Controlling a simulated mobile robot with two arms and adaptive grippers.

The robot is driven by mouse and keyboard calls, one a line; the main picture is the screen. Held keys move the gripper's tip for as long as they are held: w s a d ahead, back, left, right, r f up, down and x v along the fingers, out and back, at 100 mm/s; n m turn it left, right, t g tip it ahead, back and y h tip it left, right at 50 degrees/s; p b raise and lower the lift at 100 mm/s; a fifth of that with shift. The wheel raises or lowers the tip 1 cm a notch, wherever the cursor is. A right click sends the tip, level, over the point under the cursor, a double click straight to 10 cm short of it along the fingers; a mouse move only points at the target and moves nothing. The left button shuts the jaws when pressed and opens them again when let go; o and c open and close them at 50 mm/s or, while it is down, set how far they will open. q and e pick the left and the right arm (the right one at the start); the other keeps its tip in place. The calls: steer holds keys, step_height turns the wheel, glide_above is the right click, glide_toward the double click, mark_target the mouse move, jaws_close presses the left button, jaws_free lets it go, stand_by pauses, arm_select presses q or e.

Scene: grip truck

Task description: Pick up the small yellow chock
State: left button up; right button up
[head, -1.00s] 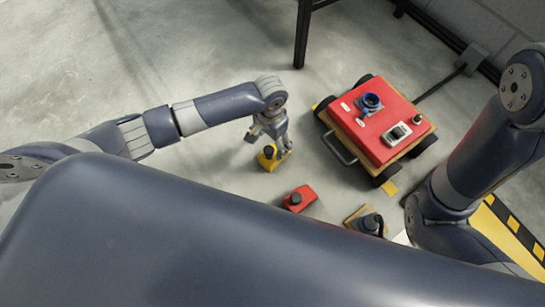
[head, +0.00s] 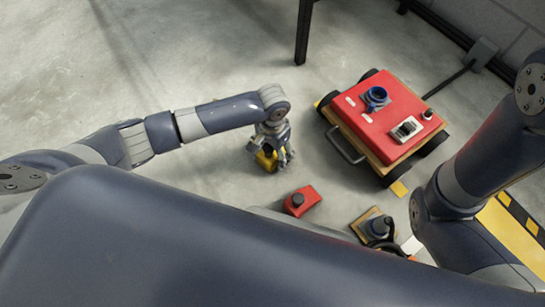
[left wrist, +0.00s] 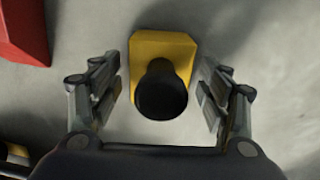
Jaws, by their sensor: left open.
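The small yellow chock (head: 265,160) lies on the concrete floor, partly hidden by my left gripper in the head view. In the left wrist view the chock (left wrist: 146,50) is a yellow block with a round black knob (left wrist: 161,92) on it. My left gripper (head: 270,158) is over the chock. In the left wrist view the open fingers of this gripper (left wrist: 160,100) stand on both sides of the black knob, with a gap on each side.
A red chock (head: 302,201) with a black knob lies right of the yellow one. A red cart (head: 390,115) with black wheels stands farther right. A yellow plate with a dark fitting (head: 373,226) lies at the lower right. A dark table leg (head: 303,35) stands behind.

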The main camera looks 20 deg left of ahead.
arm_select(q)
steer(key=shift+f, duration=0.1)
steer(key=c, duration=1.5)
